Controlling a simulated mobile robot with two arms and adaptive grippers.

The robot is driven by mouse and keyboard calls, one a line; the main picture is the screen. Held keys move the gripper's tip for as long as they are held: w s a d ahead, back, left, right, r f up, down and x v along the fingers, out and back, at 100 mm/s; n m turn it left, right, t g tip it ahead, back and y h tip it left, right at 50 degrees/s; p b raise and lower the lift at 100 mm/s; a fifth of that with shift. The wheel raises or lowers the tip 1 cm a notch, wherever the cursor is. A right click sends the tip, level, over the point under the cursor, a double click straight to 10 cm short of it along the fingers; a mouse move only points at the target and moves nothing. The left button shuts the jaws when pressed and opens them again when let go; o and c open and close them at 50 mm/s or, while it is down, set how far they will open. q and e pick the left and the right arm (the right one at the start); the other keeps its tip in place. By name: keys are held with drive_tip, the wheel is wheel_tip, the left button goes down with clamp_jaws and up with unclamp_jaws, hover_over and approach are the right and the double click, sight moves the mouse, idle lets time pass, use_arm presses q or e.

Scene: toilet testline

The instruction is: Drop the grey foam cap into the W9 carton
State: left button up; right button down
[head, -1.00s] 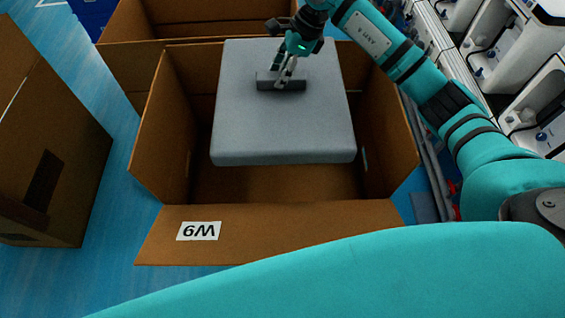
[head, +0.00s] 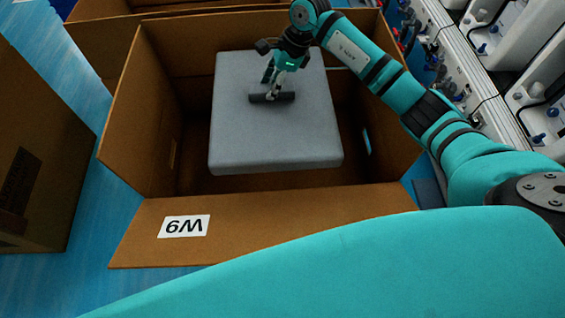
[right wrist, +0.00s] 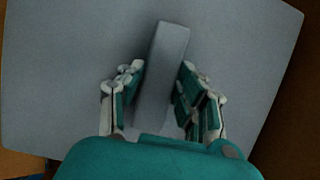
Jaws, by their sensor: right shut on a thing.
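The grey foam cap (head: 275,140) is a flat square slab with a raised bar handle (head: 271,97) on top. It is inside the opening of the W9 carton (head: 150,210), an open brown box with a W9 label on its near flap. My right gripper (head: 274,92) is shut on the handle from above. In the right wrist view the handle (right wrist: 162,80) stands between the fingers of the gripper (right wrist: 160,95), with the foam cap (right wrist: 60,70) filling most of the picture. How far the cap is above the carton floor cannot be told. My left gripper is not seen.
A closed brown carton (head: 40,170) stands at the left. Another brown carton (head: 90,40) is behind the W9 carton. White machines (head: 500,40) line a rail at the right. Blue floor (head: 85,215) shows between the cartons.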

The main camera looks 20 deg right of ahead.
wheel_tip(320, 180, down, 4)
drive_tip(key=shift+f+b, duration=0.1)
drive_tip(key=shift+b, duration=0.85)
drive_tip(key=shift+f+b, duration=0.3)
drive_tip(key=shift+f, duration=0.3)
drive_tip(key=c, duration=0.8)
unclamp_jaws()
drive_tip(key=v, duration=1.2)
drive_tip(key=shift+r, duration=0.1)
